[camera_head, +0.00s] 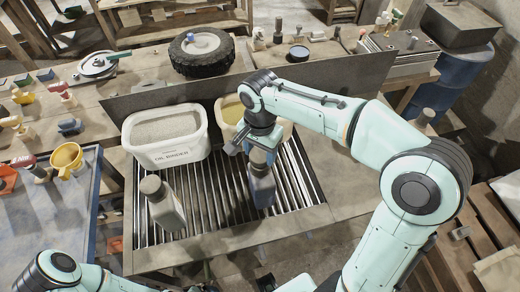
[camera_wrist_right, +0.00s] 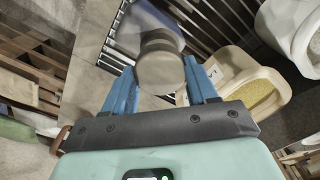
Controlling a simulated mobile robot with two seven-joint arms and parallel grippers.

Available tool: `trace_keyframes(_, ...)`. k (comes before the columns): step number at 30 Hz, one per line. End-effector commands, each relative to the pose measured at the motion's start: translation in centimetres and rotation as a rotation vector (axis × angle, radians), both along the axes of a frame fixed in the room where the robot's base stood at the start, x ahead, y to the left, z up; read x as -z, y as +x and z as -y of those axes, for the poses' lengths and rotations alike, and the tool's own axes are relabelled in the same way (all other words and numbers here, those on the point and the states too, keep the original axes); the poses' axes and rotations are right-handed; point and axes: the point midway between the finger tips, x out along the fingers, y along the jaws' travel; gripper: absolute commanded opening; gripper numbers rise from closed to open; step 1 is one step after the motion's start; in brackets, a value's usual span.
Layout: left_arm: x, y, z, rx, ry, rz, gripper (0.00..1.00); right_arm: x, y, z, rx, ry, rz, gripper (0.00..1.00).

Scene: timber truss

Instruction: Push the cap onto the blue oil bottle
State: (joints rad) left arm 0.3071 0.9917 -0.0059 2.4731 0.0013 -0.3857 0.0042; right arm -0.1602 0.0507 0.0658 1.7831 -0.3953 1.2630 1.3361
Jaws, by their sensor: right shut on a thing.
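The blue oil bottle (camera_head: 262,188) stands upright on the slatted metal grate in the head view. It also shows behind the cap in the wrist view (camera_wrist_right: 152,22). My right gripper (camera_head: 246,143) is at the bottle's top, coming from the upper right. In the wrist view its blue fingers (camera_wrist_right: 160,88) are on both sides of the round grey-beige cap (camera_wrist_right: 160,66), shut on it. The cap is in line with the bottle's top; I cannot tell if it is seated. My left arm shows at the bottom left, but its gripper is not visible.
A grey capped bottle (camera_head: 163,206) stands on the grate at left. Behind are a white oil binder tub (camera_head: 168,155) and a tub with yellow contents (camera_head: 229,112). A raised metal edge (camera_head: 315,76) runs behind; a tyre (camera_head: 202,55) lies beyond it.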

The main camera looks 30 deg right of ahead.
Motion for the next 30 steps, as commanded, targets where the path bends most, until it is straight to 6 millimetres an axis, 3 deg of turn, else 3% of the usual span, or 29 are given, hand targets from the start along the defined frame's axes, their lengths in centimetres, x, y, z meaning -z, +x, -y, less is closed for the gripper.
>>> trace_keyframes(26, 1.5, -0.9, 0.0, 0.0, 0.0, -0.01, 0.91, 2.1, 0.0, 0.0, 0.0, -0.001, -0.001, 0.27)
trace_keyframes(27, 1.5, -0.8, 0.0, 0.0, 0.0, -0.01, 0.91, 2.0, 0.0, 0.0, 0.0, -0.001, -0.001, 0.7)
trace_keyframes(29, 1.4, -0.8, 0.0, 0.0, 0.0, -0.009, 0.91, 2.0, 0.0, 0.0, 0.0, -0.001, -0.001, 0.87)
trace_keyframes(30, 1.4, -0.8, 0.0, 0.0, 0.0, -0.009, 0.91, 2.0, 0.0, 0.0, 0.0, 0.0, 0.0, 0.87)
